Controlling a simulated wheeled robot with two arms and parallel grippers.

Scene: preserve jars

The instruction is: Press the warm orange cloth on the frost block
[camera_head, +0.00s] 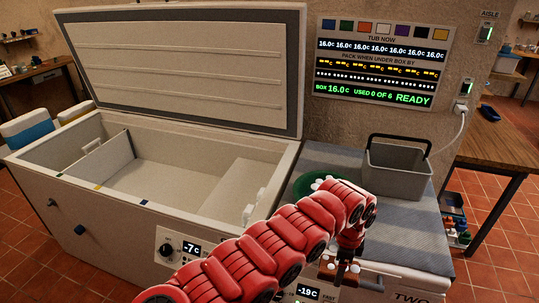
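White, lumpy frost (254,206) clings to the inner right side of the open chest freezer (150,165). I see no clearly orange cloth. My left arm, red and jointed, comes in from the lower left and crosses in front of the freezer's right end. Its gripper (340,272) points down over the front edge of the unit to the right of the freezer, well apart from the frost. Its fingertips are small and dark here, and I cannot tell whether they hold anything. My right gripper is not in view.
A blue-grey mat (405,220) covers the right-hand unit. A grey bin (398,168) with a dark handle stands on it. A green item (313,184) lies partly behind my arm. The raised lid (185,65) stands behind the freezer. A wall display (375,62) reads READY.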

